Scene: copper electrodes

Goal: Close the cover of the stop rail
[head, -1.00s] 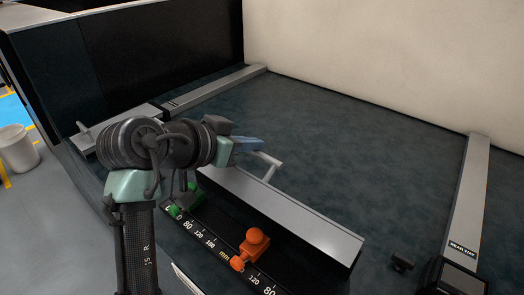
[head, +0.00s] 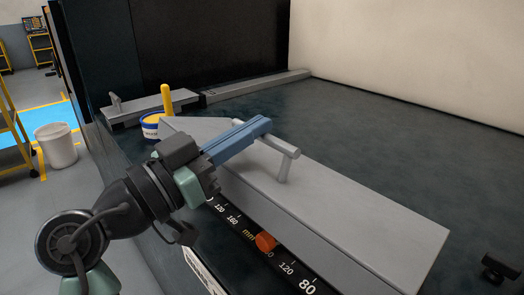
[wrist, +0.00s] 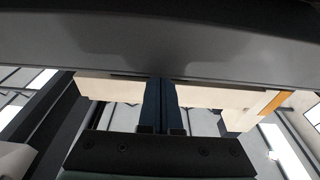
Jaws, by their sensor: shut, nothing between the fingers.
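The stop rail's cover (head: 350,225) is a long grey panel with a bar handle (head: 283,146) on two posts. In the head view it lies over the rail, sloping slightly, with its front edge above the printed scale (head: 285,265). An orange stop (head: 265,242) shows only its front part below that edge; the rest is hidden. My gripper (head: 267,121) has its blue fingers shut and empty. They cross the far left end of the handle bar; I cannot tell if they touch it. In the wrist view the shut fingers (wrist: 165,105) point at a broad dark surface.
A blue and white tin (head: 152,125) with a yellow handle stands beyond the cover's left end. A grey rail (head: 255,84) runs along the back. A small black block (head: 500,268) lies at the right. The dark table top (head: 400,150) behind the cover is clear.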

